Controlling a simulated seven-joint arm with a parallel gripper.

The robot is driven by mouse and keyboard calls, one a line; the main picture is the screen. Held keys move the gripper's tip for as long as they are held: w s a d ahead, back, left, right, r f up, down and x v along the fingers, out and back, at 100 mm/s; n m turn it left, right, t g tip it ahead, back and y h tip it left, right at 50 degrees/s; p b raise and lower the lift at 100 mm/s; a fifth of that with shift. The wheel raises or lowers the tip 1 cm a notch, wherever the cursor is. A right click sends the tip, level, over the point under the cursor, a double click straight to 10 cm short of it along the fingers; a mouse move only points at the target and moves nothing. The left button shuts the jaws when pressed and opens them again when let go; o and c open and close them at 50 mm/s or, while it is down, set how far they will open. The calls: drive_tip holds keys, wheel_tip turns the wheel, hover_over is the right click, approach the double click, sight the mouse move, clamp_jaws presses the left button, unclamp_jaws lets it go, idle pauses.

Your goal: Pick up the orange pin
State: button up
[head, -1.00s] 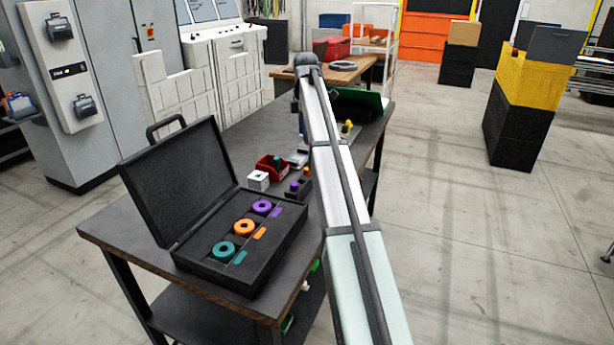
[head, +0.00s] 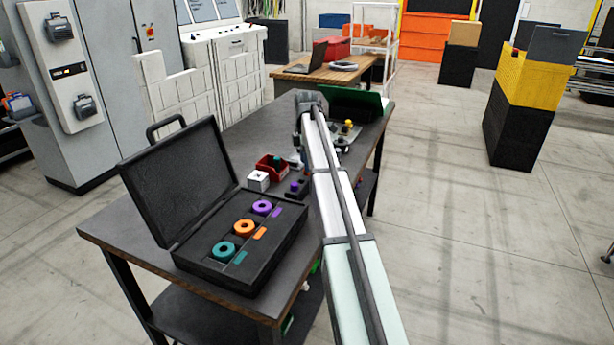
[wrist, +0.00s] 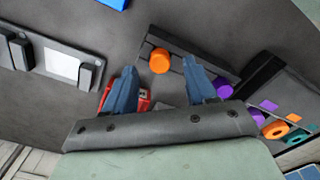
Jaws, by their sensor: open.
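The orange pin (wrist: 159,61) stands in a dark block (wrist: 205,62) in the wrist view, seen from above as a round orange top. My gripper (wrist: 160,67) is open, its two blue fingers spread apart. I cannot tell the height gap; nothing is held. In the head view the block (head: 297,189) is partly hidden by my arm, and I cannot make out the orange pin there.
A red bin (head: 266,167) and a white block (head: 258,181) stand near the pin block. An open black case (head: 215,268) with teal, orange and purple rings lies at the near left. A grey fixture (wrist: 48,60) is at left in the wrist view.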

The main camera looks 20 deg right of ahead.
wheel_tip(320, 180, down, 2)
drive_tip(key=shift+f, duration=0.2)
clamp_jaws()
idle(0.4)
